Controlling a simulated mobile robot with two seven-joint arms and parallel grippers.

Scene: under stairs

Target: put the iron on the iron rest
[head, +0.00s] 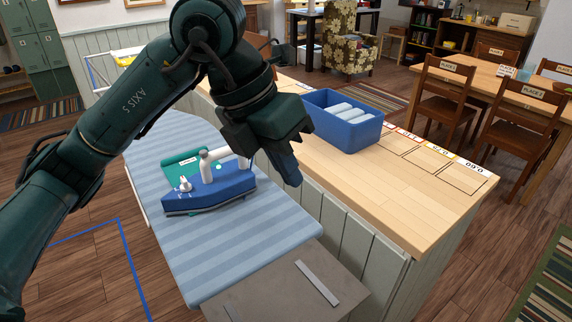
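The blue iron (212,190) with a white handle sits on the blue striped ironing board (245,252). A grey plate with light metal strips, which looks like the iron rest (285,290), is at the near end of the board; nothing stands on its visible part. My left gripper (288,172) points down just right of the iron, beside the handle's right end. Its fingers overlap in this view, so their opening is hidden, and I cannot tell whether they touch the handle. My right gripper is out of view.
A green labelled item (180,172) lies behind the iron. A wooden counter (385,190) runs along the board's right side, with a blue bin (345,130) of rolled light cloths on it. The board between iron and grey plate is clear.

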